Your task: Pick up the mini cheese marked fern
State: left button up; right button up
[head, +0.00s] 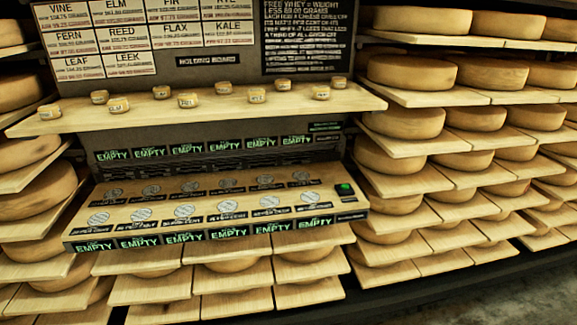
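Several mini cheeses stand apart on a wooden shelf (215,113) under the boards. They are small, round and tan with pale labels. In the front row are one at the far left (49,111), one right of it (118,104), one near the middle (188,100), one further right (256,95) and one at the right (321,93). More stand behind them, such as one at the back right (340,82). The labels are too small to read, so I cannot tell which is marked fern. Neither of my grippers is in view.
A name board (148,41) above lists FERN among other names. Below the shelf, a wooden panel (128,203) has round plates, green EMPTY displays and a green button (345,188). Racks of large cheese wheels (411,71) flank both sides. The shelf has bare room between cheeses.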

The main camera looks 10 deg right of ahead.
aim_at(319, 92)
jog(key=u, duration=0.85)
jog(key=i, duration=1.65)
jog(key=z, duration=3.1)
